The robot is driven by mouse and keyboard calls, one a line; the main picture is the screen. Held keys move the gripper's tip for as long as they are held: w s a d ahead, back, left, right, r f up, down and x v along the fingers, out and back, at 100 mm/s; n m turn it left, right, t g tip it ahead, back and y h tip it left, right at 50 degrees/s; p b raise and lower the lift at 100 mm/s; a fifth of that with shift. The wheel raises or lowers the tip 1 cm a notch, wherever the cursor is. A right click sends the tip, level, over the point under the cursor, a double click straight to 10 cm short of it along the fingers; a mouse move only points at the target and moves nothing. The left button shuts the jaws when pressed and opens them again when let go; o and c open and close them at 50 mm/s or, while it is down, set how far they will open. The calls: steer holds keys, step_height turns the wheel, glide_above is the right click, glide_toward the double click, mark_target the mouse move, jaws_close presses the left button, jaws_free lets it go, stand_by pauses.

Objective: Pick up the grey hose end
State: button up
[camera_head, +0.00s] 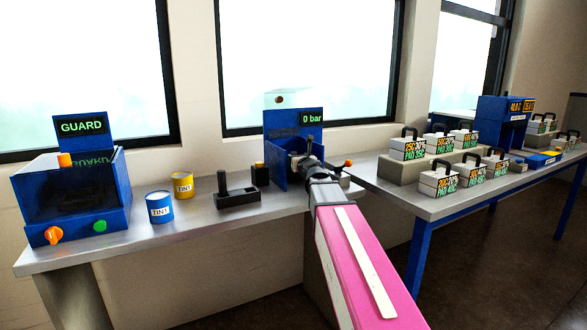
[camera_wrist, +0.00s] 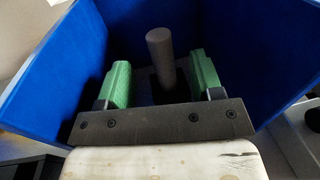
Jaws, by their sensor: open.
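A grey upright cylinder, which looks like the hose end (camera_wrist: 159,45), stands inside the blue-walled station in the wrist view. It also seems to show as a short dark grey post (camera_head: 309,144) in the head view. My gripper (camera_wrist: 158,64) is open, with one green finger to the left of the cylinder and one to the right. I see gaps on both sides, and the cylinder's top reaches past the fingertips in the picture. Its lower part is dark and partly hidden. In the head view my wrist hides most of the station's inside.
The blue station (camera_head: 276,122) shows "0 bar", and its walls stand close around my gripper. To its left are a black lever block (camera_head: 237,196), two TINT cans (camera_head: 160,206) and the GUARD box (camera_head: 70,200). A table (camera_head: 420,207) with several labelled weights is at right.

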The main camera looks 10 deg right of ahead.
mark_target(292, 153)
steer(key=w, duration=0.5)
steer(key=w+a, duration=0.1)
steer(key=w, duration=0.1)
steer(key=shift+w, duration=0.15)
steer(key=shift+a+r, duration=0.1)
jaws_close()
